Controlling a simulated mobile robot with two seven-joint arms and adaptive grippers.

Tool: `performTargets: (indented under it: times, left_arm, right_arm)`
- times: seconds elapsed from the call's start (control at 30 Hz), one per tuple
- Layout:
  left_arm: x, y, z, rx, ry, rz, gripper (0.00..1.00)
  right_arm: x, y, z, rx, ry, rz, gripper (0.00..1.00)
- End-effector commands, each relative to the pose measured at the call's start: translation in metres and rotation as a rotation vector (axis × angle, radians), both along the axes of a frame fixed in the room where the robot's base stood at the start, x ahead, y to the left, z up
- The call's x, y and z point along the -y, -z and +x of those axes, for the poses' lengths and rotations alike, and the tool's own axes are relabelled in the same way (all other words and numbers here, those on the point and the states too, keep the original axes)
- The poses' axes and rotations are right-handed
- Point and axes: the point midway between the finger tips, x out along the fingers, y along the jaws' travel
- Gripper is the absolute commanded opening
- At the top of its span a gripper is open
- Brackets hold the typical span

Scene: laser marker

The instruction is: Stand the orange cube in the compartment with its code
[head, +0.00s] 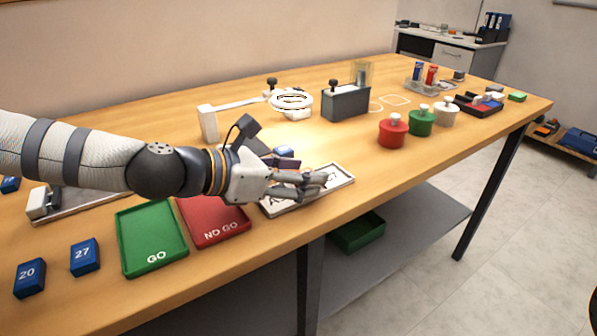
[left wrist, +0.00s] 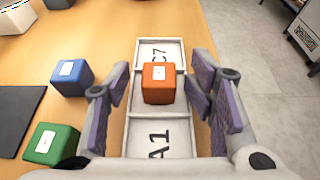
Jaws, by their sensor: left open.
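The orange cube (left wrist: 158,83) shows in the left wrist view with a white label on top, too small to read. It appears at the middle compartment of the white tray (left wrist: 178,149) and hides that compartment's code. The compartment beyond it reads C7 and the nearer one A1. My left gripper (left wrist: 158,88) is open, with one finger on each side of the cube and visible gaps between. In the head view, my left gripper (head: 318,183) is over the tray (head: 343,181) and hides the cube. My right gripper is not in view.
A blue cube (left wrist: 72,78) and a green cube (left wrist: 50,145) stand left of the tray. The green GO tray (head: 152,238) and red NO GO tray (head: 213,222) lie beside it. Red (head: 393,131) and green (head: 421,121) lidded pots stand farther right.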

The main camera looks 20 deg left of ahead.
Motion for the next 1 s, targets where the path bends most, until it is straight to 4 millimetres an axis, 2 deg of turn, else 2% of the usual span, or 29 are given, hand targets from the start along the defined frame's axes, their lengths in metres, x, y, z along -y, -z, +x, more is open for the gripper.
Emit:
performTargets:
  times: [0.17,0.27,0.5,0.7,0.83,1.0]
  left_arm:
    - [0.000,0.000,0.000,-0.001,0.000,0.001,0.49]
    - [0.000,-0.006,0.001,0.001,-0.001,0.001,0.49]
    - [0.000,-0.057,0.000,0.008,0.000,0.002,0.49]
    - [0.000,-0.090,0.000,0.004,0.000,0.003,0.49]
    - [0.000,-0.099,0.000,0.001,-0.001,0.001,0.49]
    - [0.000,-0.101,0.000,0.000,0.000,0.000,0.49]
  right_arm:
    - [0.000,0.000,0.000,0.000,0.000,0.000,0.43]
    - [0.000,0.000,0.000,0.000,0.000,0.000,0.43]
    - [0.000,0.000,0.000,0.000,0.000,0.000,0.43]
    - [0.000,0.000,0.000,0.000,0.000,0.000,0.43]
    - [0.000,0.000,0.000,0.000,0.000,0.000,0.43]
    - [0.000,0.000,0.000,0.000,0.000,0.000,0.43]
